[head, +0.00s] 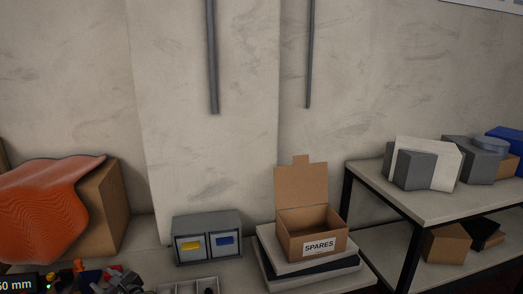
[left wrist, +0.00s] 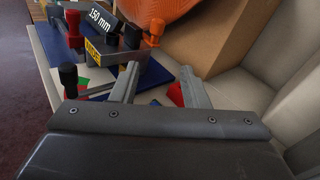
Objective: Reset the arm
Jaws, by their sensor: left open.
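My left gripper (head: 128,283) shows at the bottom left edge of the head view, mostly cut off by the frame. In the left wrist view its two grey fingers (left wrist: 158,75) stand apart with nothing held between them. Small red and green pieces lie near the fingers, partly hidden. My right gripper is in neither view.
An orange cloth (head: 45,205) drapes over a cardboard box (head: 100,210) at left. A grey two-drawer cabinet (head: 208,222) and an open SPARES box (head: 312,225) stand along the wall. A shelf (head: 420,200) with grey blocks is at right. The wall above is bare except for two pipes.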

